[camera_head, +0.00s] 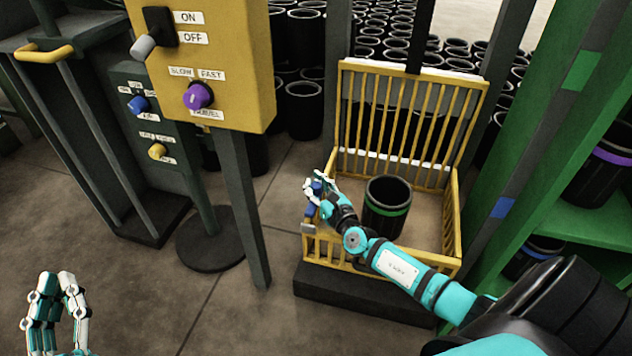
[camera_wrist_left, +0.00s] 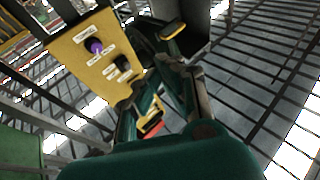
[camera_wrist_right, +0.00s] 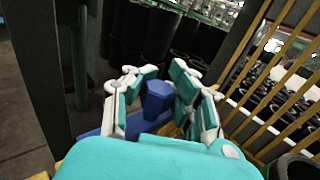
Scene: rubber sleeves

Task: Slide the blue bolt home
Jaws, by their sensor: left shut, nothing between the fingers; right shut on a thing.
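The blue bolt (camera_head: 312,207) sits at the front left corner of the yellow barred cage (camera_head: 350,258). My right gripper (camera_head: 318,186) reaches over the cage from the right and is shut on the bolt's knob. In the right wrist view the blue knob (camera_wrist_right: 158,98) is between my right fingers (camera_wrist_right: 155,85); the blue bar continues at lower left, partly hidden. How far the bolt sits in its catch cannot be told. My left gripper (camera_head: 60,290) is shut and empty at the lower left, away from the cage.
A black sleeve with a green band (camera_head: 386,208) stands inside the cage. A yellow control panel (camera_head: 215,60) with switches stands at left of the cage. A green shelf (camera_head: 580,225) is at right. Many black sleeves fill the background. Bare floor lies at front left.

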